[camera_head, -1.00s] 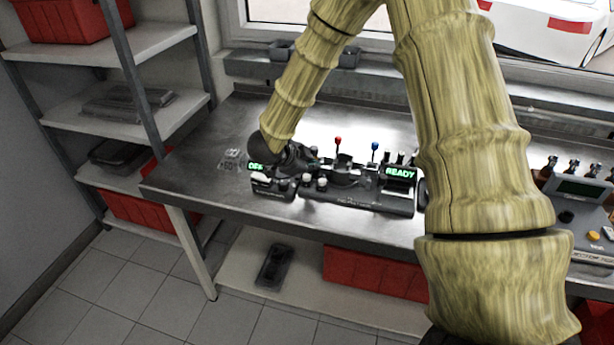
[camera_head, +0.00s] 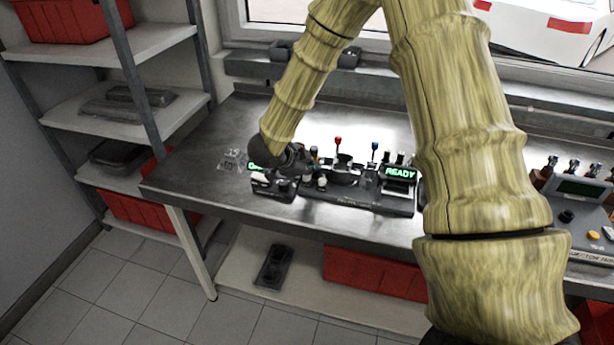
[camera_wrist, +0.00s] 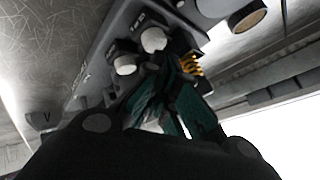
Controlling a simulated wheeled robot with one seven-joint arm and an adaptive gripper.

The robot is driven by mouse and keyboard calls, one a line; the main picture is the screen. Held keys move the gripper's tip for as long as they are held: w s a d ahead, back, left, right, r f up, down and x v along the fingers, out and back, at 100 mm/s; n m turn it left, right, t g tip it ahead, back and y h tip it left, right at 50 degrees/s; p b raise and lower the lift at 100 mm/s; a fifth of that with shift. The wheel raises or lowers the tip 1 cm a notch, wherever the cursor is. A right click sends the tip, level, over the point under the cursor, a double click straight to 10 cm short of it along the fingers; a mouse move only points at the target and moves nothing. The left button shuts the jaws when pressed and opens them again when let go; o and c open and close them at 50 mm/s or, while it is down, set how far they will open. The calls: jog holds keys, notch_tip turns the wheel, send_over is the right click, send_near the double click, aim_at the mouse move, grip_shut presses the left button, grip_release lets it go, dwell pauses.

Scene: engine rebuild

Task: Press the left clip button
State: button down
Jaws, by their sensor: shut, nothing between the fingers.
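A dark fixture (camera_head: 358,199) with several knobs and a green READY display stands on the steel bench. Two pale round buttons show side by side in the wrist view, one at the left (camera_wrist: 125,65) and one at the right (camera_wrist: 153,39); I cannot read which is the left clip button. My gripper (camera_wrist: 166,66) is shut and empty, its dark teal fingers reaching in close beside these buttons. Contact cannot be told. In the head view my gripper (camera_head: 305,165) is over the fixture's left end and hides part of it.
A red-topped lever (camera_head: 338,141) and a blue-topped lever (camera_head: 375,147) stand upright behind the fixture. A gold coil (camera_wrist: 190,64) is close to the fingers. A control box with a screen (camera_head: 580,190) stands at the right.

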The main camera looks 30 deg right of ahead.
aim_at(310, 178)
jog(key=shift+f, duration=0.45)
dwell(0.6)
jog(key=shift+r, duration=0.15)
dwell(0.3)
jog(key=shift+r+p, duration=0.65)
jog(key=shift+r, duration=0.1)
jog(key=shift+r+p, duration=2.1)
jog(key=shift+r, duration=0.4)
